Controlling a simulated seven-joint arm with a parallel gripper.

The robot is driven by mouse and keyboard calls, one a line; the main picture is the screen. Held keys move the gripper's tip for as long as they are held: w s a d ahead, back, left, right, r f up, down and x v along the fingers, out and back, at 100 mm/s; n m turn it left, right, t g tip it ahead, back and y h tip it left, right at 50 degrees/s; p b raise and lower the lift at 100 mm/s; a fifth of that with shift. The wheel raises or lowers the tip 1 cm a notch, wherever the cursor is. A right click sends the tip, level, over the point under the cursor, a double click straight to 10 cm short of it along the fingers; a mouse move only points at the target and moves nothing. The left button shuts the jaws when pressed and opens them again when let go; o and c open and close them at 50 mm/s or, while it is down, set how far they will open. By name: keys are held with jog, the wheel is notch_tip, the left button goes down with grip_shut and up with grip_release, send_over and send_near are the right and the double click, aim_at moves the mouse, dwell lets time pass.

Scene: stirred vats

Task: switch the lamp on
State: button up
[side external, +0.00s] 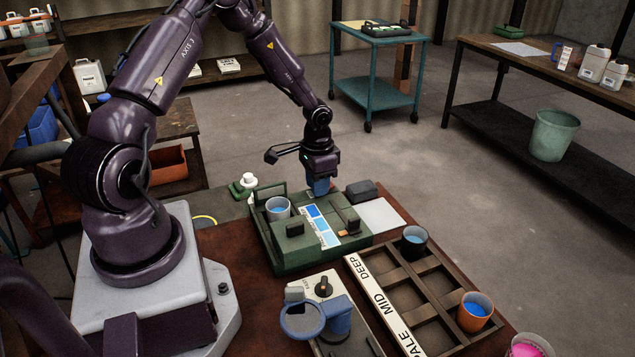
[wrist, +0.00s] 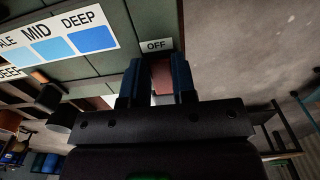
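A green box (side external: 295,258) stands on the table in the side view, with a blue-shaded strip (side external: 322,226) on its top. The wrist view shows part of the box (wrist: 95,68), its strip marked MID and DEEP (wrist: 88,38), and an OFF label (wrist: 157,45) near its edge. A reddish block (wrist: 162,76), perhaps the lamp's switch, lies just below that label. My gripper (side external: 320,190) is low at the box's far edge. In the wrist view its blue fingers (wrist: 157,82) stand apart on either side of the reddish block; I cannot tell whether they touch it.
A cup of blue liquid (side external: 278,208) sits in the box. A dark block (side external: 361,190) and white sheet (side external: 381,216) lie right of it. A divided tray (side external: 408,322) holds dark and orange cups. A knobbed device (side external: 323,286) stands in front.

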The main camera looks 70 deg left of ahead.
jog(key=c, duration=0.3)
jog(key=shift+w+r+g, duration=0.15)
jog(key=shift+w+g, duration=0.1)
jog(key=shift+g, duration=0.8)
jog(key=shift+w+r+g, duration=0.1)
jog(key=shift+w+g, duration=0.15)
jog(key=shift+g, duration=0.8)
jog(key=o, duration=0.9)
jog(key=v, duration=1.3)
